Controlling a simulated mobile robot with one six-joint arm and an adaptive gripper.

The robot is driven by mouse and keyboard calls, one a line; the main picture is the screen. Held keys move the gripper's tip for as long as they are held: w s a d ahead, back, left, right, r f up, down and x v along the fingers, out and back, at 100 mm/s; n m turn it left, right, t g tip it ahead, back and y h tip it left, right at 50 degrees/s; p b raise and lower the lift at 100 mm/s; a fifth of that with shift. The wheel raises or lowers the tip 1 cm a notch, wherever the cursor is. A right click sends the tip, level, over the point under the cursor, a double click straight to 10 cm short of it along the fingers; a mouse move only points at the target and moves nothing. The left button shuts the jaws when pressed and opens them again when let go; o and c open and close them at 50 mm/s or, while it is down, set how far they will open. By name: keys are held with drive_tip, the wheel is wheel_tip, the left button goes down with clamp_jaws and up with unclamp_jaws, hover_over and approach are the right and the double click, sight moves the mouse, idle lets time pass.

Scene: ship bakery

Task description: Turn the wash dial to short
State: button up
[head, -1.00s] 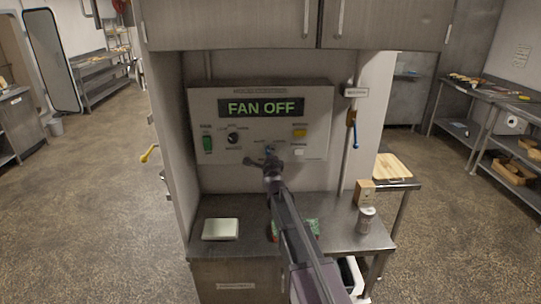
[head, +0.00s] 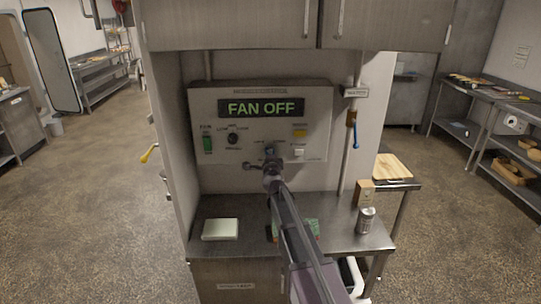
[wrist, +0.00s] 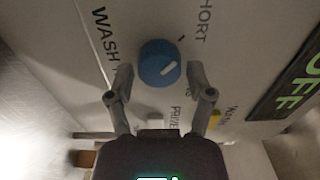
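The wash dial (wrist: 159,62) is a round blue knob with a short white pointer line on the white control panel (head: 215,170). In the wrist view, "WASH" is printed to its upper left and "SHORT" to its upper right. The white line points right in that view, below the SHORT lettering. My gripper (wrist: 160,80) is open, its fingers either side of the dial's near edge. I cannot tell whether they touch it. In the head view my gripper (head: 267,164) is in front of the panel's lower middle and hides most of the dial.
The panel's display (head: 262,107) reads FAN OFF. A green switch (head: 208,144), a black dial (head: 233,139), a yellow button (head: 299,133) and a white button (head: 299,152) surround the wash dial. A scale (head: 220,229) and a can (head: 366,220) stand on the counter below.

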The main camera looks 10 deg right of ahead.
drive_tip(key=shift+o, duration=0.2)
drive_tip(key=shift+s, duration=0.2)
drive_tip(key=s+a, duration=0.1)
drive_tip(key=s, duration=1)
drive_tip(key=shift+s+a, duration=0.15)
drive_tip(key=shift+s, duration=0.25)
